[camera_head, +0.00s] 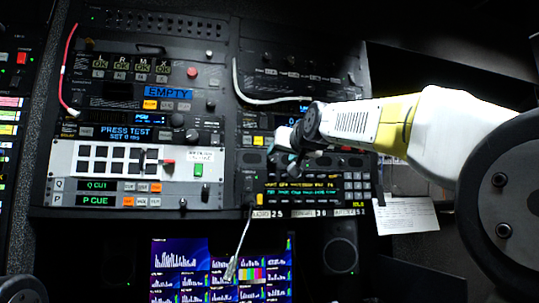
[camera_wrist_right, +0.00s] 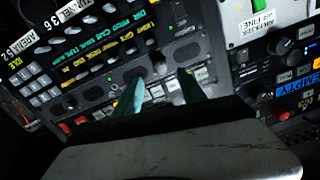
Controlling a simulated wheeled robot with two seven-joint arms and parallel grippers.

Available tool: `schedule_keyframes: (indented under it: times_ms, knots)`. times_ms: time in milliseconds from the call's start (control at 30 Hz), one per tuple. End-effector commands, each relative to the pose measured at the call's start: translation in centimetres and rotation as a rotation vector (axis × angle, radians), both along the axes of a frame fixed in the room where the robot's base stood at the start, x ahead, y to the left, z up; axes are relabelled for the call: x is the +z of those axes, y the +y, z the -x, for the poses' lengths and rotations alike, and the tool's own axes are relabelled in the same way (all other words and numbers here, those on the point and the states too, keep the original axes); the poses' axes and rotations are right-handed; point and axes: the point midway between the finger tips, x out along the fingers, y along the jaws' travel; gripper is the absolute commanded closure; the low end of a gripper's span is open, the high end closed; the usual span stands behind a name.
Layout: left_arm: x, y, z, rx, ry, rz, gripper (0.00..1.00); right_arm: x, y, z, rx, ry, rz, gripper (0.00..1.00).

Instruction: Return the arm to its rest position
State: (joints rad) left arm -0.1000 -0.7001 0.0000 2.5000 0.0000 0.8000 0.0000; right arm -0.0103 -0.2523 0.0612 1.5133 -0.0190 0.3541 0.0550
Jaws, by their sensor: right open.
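My right arm (camera_head: 440,135) comes in from the right in the head view and reaches across the front of the equipment rack. Its white and yellow links end in a dark wrist with a white cover. My right gripper (camera_head: 284,140) is in front of the rack's right-hand panels, small and partly dark. In the right wrist view the two pale green fingers of the right gripper (camera_wrist_right: 163,92) are apart with nothing between them. They point at a panel of buttons; whether they touch it cannot be told. My left gripper is not in view.
The rack holds a white button panel (camera_head: 95,160), a green button (camera_head: 198,169) and a keypad panel (camera_head: 310,190). A white cable (camera_head: 245,98) and a red cable (camera_head: 66,62) hang on the front. A multi-picture screen (camera_head: 180,275) is below. A paper sheet (camera_head: 408,215) is at right.

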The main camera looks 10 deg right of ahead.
Motion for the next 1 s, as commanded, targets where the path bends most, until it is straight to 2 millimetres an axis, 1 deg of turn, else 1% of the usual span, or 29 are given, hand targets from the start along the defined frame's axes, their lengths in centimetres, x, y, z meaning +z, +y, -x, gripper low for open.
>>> schedule_keyframes:
  times_ms: [333, 367, 400, 467, 567, 600, 667, 700, 767, 800, 867, 900, 967, 1000]
  knots:
    - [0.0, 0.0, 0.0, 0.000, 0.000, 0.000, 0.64, -0.1, 0.0, 0.0, 0.001, 0.003, 0.000, 0.52]
    - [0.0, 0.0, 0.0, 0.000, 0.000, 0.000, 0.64, -0.4, 0.1, 0.1, 0.002, 0.010, 0.002, 0.52]
    - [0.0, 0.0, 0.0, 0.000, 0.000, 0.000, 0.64, -1.1, 0.2, 0.3, 0.004, 0.025, 0.003, 0.52]
    - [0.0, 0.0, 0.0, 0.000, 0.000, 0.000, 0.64, -3.0, 0.5, 0.9, 0.011, 0.064, 0.008, 0.52]
    - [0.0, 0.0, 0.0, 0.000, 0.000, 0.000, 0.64, -8.2, 1.3, 2.7, 0.031, 0.176, 0.020, 0.52]
    - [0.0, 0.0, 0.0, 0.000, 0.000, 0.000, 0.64, -10.8, 1.6, 3.7, 0.041, 0.233, 0.026, 0.52]
    - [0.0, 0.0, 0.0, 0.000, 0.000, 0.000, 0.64, -15.1, 2.2, 5.6, 0.058, 0.322, 0.035, 0.52]
    - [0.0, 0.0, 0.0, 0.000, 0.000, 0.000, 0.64, -17.8, 2.6, 7.0, 0.070, 0.382, 0.042, 0.52]
    - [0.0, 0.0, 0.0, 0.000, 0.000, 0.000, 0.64, -21.9, 3.1, 9.1, 0.087, 0.467, 0.051, 0.52]
    - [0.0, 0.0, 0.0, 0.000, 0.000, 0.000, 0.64, -24.6, 3.4, 10.7, 0.099, 0.523, 0.058, 0.52]
    - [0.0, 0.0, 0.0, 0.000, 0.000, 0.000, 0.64, -28.4, 3.9, 13.1, 0.116, 0.605, 0.066, 0.52]
    - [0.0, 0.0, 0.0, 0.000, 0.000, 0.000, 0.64, -30.9, 4.1, 14.7, 0.130, 0.659, 0.071, 0.52]
    - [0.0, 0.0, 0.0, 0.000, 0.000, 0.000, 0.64, -34.3, 4.5, 17.1, 0.146, 0.732, 0.077, 0.52]
    - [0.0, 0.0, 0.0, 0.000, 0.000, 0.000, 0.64, -36.4, 4.7, 18.7, 0.157, 0.778, 0.081, 0.52]
